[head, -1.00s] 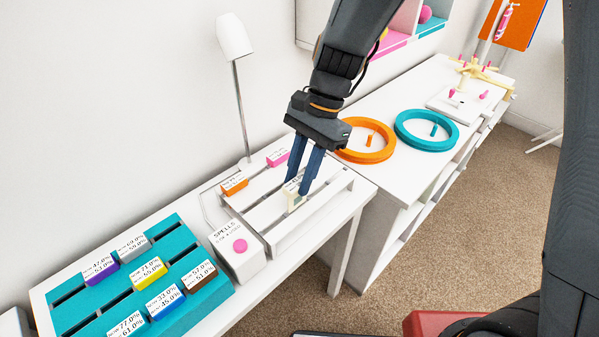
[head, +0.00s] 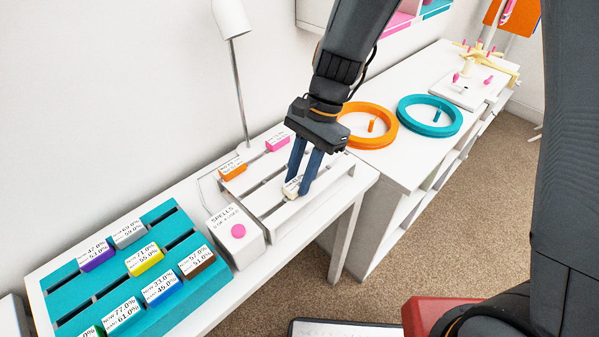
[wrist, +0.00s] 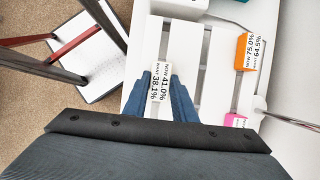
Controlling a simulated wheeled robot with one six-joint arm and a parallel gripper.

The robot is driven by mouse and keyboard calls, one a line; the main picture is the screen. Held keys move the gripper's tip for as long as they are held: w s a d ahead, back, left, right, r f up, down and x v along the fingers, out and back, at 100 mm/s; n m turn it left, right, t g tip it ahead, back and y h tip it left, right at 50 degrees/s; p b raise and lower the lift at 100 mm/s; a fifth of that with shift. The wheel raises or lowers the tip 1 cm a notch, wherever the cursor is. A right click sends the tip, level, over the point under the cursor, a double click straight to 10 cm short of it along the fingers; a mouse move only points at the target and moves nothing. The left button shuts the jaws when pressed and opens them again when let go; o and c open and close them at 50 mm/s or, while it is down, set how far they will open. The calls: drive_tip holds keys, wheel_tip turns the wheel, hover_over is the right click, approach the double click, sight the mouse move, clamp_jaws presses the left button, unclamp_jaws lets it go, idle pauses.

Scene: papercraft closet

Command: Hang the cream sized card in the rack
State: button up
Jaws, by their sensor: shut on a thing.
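The cream card (head: 292,188) is small, with a white printed face. My gripper (head: 299,186) points down at the white slatted rack (head: 270,212) and is shut on the card. In the wrist view the card (wrist: 160,82) lies between the two blue fingertips (wrist: 162,84), over the rack's slats. Its print reads about 41.0% and 38.1%. The fingers hide part of the card in the head view, and I cannot tell how deep it sits in a slot. An orange card (head: 232,170) and a pink card (head: 278,142) stand in the rack's rear slot.
A teal rack (head: 110,285) with several coloured cards stands at left. A white box with a pink button (head: 238,230) is between the racks. A lamp (head: 238,80) stands behind. Orange (head: 366,142) and teal (head: 429,130) rings lie on the cabinet at right.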

drive_tip(key=o, duration=1.1)
drive_tip(key=b+v, duration=0.1)
drive_tip(key=v, duration=0.6)
drive_tip(key=shift+r, duration=0.3)
drive_tip(key=shift+w+d, duration=0.1)
drive_tip(key=shift+d, duration=0.05)
